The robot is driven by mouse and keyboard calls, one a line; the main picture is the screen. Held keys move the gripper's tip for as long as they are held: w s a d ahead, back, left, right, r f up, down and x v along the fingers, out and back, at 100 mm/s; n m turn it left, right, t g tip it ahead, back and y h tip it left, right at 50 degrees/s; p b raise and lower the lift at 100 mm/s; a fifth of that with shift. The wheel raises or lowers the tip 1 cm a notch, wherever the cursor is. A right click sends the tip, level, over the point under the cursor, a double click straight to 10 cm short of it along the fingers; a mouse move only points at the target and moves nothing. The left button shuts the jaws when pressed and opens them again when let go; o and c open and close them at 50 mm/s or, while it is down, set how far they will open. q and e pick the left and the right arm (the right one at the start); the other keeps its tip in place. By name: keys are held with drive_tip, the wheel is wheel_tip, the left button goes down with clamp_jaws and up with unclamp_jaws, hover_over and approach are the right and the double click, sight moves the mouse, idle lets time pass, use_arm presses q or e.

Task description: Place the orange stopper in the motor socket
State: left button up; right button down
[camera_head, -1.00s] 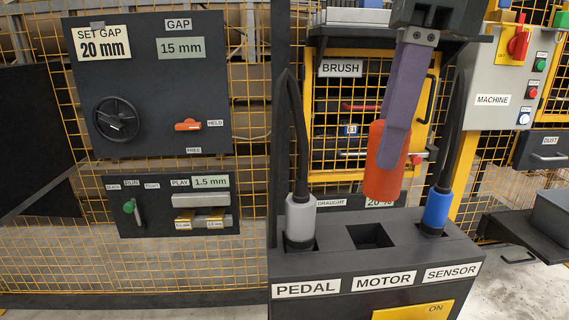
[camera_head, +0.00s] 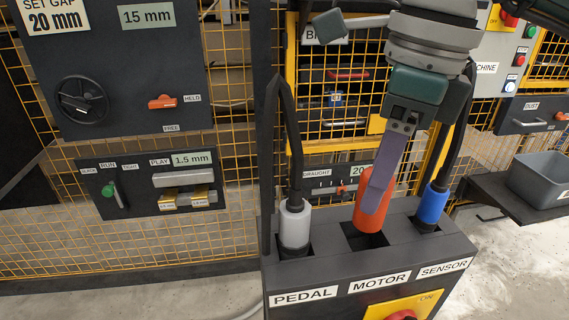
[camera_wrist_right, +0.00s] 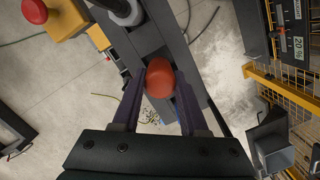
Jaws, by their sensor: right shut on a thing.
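The orange stopper (camera_head: 367,214) is held between the fingers of my right gripper (camera_head: 376,200). It is upright, with its lower end at the opening of the motor socket (camera_head: 362,240), the middle square hole in the dark box. I cannot tell whether its lower end is inside the hole or just above it. In the right wrist view the stopper (camera_wrist_right: 160,78) sits between the two purple fingers and hides part of the box top. My left gripper is not in view.
A grey plug (camera_head: 294,225) with a cable stands in the pedal socket to the left. A blue plug (camera_head: 432,205) stands in the sensor socket close on the right. A red button on a yellow plate (camera_head: 403,304) is on the box front. A grey bin (camera_head: 541,183) stands at right.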

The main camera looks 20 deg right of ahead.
sight(368, 217)
wheel_tip(368, 217, down, 6)
drive_tip(key=shift+r+b, duration=0.25)
drive_tip(key=shift+b, duration=0.05)
drive_tip(key=shift+f, duration=0.2)
drive_tip(key=shift+c, duration=2.2)
unclamp_jaws()
drive_tip(key=shift+r, duration=0.1)
